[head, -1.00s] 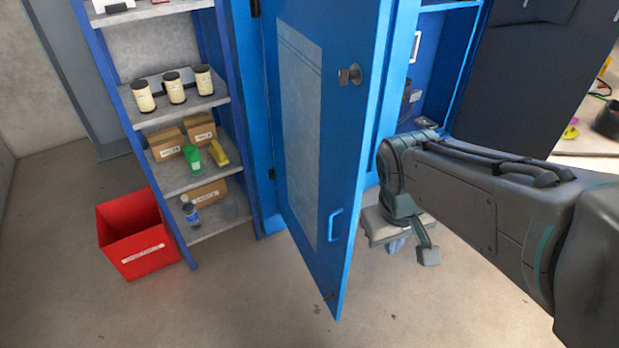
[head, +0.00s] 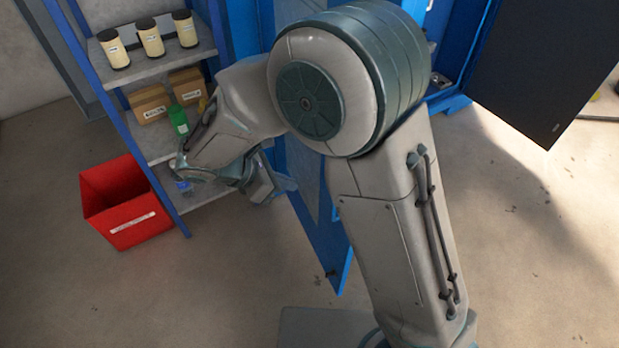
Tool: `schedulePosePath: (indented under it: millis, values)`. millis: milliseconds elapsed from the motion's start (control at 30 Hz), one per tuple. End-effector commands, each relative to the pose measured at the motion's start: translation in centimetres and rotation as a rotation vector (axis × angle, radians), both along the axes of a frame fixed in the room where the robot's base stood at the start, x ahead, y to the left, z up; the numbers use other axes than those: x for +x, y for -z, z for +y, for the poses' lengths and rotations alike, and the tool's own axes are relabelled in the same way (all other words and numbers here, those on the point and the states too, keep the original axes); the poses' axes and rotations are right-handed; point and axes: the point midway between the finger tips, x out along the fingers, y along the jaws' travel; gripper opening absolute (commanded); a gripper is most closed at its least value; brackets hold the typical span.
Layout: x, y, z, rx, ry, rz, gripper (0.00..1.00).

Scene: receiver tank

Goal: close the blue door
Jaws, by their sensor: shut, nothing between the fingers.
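The blue door (head: 322,232) stands open in the head view, its lower part jutting toward me from the blue cabinet. My arm crosses in front of it and hides its upper part and its handle. My gripper (head: 284,184) is to the left of the door, low down, with its fingers pointing right toward the door's left face. It is shut and empty. I cannot tell whether the fingertips touch the door.
A shelf rack (head: 177,52) with jars, boxes and a green container (head: 179,119) stands close on the left. A red bin (head: 120,205) is on the floor beside it. A dark panel (head: 540,65) is at upper right. Floor at right is clear.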

Motion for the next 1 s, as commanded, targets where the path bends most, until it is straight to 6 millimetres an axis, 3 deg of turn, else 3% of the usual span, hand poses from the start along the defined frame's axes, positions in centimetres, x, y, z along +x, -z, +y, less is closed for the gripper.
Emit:
schedulePosePath:
  millis: [467,700,1000]
  values:
    - [3.0,6.8,-6.3,0.0,0.01,0.003,0.0]
    - [4.5,6.4,-9.0,0.001,0.011,0.0,0.0]
    - [4.8,6.4,-9.6,0.002,0.01,0.0,0.0]
